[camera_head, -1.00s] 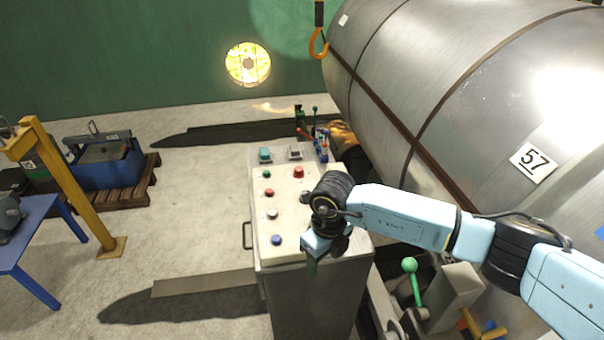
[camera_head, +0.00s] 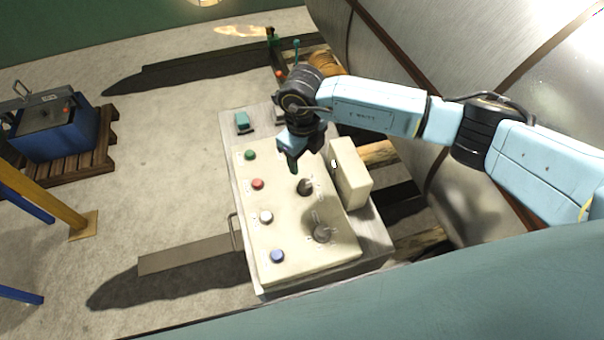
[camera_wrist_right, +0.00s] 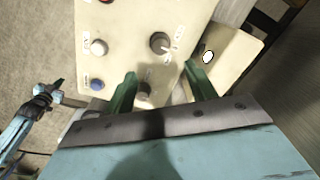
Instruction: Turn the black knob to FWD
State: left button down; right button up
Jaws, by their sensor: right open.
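A dark knob (camera_head: 304,187) sits on the cream control panel (camera_head: 285,262), with a greyer knob (camera_head: 322,233) below it. The dark knob also shows in the right wrist view (camera_wrist_right: 160,43), beyond the fingertips. The greyer one (camera_wrist_right: 143,93) is shadowed between the fingers. Labels beside the knobs are too small to read. My right gripper (camera_head: 294,165) is open and empty above the panel, apart from both knobs; its green fingers also show in the right wrist view (camera_wrist_right: 160,85). My left gripper (camera_wrist_right: 42,92) appears small at the left there; its jaws are unclear.
Green (camera_head: 250,155), red (camera_head: 257,184), white (camera_head: 266,216) and blue (camera_head: 277,256) buttons line the panel's left side. A cream box (camera_head: 350,174) stands at its right edge. The large metal cylinder (camera_head: 420,60) is behind my right arm.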

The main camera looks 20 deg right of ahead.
aim_at(305, 183)
jog(key=f, duration=0.1)
jog(key=f+b, duration=0.2)
jog(key=shift+s+f, duration=0.2)
jog(key=shift+s, duration=0.05)
jog(key=f+b, duration=0.1)
jog(key=f, duration=0.1)
jog(key=f+b, duration=0.2)
jog(key=f, duration=0.1)
jog(key=f+b, duration=0.2)
jog(key=shift+w+d+f, duration=0.15)
jog(key=shift+w+f, duration=0.1)
jog(key=shift+w+f+b, duration=0.1)
jog(key=shift+f+b, duration=0.4)
jog(key=shift+b, duration=0.05)
pick_arm(q)
notch_tip(305, 183, down, 9)
jog(key=shift+r, duration=0.15)
pick_arm(e)
jog(key=shift+f, duration=0.1)
jog(key=c, duration=1)
jog(key=shift+o, duration=0.2)
